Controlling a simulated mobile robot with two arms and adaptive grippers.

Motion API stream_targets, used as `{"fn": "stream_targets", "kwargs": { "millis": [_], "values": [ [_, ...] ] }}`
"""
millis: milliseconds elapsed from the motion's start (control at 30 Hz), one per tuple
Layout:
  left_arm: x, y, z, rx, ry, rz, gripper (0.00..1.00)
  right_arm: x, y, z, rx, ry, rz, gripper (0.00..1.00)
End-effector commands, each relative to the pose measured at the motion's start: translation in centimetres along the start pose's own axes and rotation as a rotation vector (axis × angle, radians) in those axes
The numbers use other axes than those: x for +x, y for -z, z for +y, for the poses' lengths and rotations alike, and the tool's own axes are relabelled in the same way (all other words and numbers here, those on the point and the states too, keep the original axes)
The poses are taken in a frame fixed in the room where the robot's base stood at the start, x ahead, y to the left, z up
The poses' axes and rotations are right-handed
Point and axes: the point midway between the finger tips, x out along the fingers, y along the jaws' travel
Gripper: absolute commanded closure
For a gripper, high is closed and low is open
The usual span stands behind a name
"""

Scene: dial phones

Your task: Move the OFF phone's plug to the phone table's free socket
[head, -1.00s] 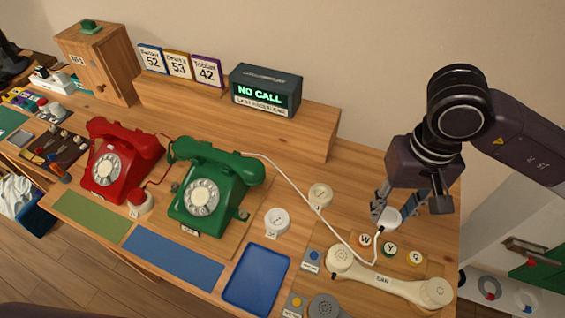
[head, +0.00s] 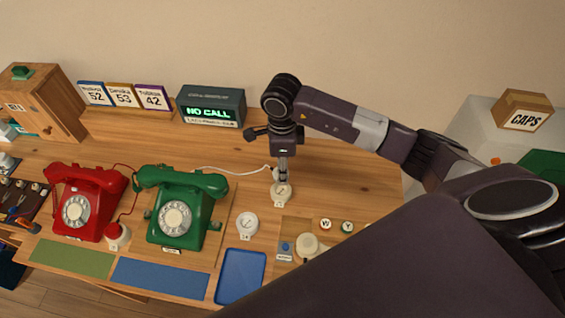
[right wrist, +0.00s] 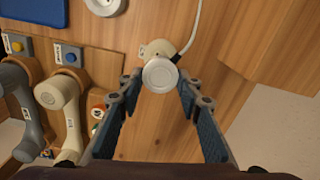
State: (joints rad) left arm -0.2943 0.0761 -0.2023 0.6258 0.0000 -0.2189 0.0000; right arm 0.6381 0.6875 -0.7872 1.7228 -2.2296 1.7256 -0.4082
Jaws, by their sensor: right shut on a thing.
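The green phone (head: 182,207) stands on the wooden table, right of the red phone (head: 84,202). A white cord runs from the green phone to a white plug (right wrist: 160,75). My right gripper (head: 283,174) is shut on this plug, which sits between its fingertips in the right wrist view (right wrist: 160,88). The plug is right over a round cream socket (head: 281,194), whose edge also shows behind it in the wrist view (right wrist: 153,47). I cannot tell whether the plug is seated. Another white round socket (head: 247,224) is empty. My left gripper is not in view.
A red plug (head: 117,235) sits in a socket beside the red phone. The NO CALL display (head: 211,106) stands on the back shelf. A blue tray (head: 240,277) lies in front. My right arm hides the front right of the table.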

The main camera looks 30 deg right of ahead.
Motion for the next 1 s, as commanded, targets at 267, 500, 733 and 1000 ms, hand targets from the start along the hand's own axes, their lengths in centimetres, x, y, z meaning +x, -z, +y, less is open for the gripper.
{"fn": "stream_targets", "kwargs": {
  "millis": [267, 500, 733, 1000],
  "values": [
    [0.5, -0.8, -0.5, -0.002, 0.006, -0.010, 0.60, 1.2, 0.1, 0.0, 0.037, -0.001, -0.001, 0.87],
    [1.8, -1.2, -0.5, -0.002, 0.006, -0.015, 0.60, 3.2, 0.1, -0.1, 0.037, 0.000, -0.001, 0.87],
    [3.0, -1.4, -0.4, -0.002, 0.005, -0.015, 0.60, 5.2, 0.1, 0.0, 0.035, 0.000, -0.002, 0.87],
    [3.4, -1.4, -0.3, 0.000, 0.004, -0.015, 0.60, 5.9, 0.1, -0.1, 0.034, 0.001, -0.002, 0.87]
  ]
}}
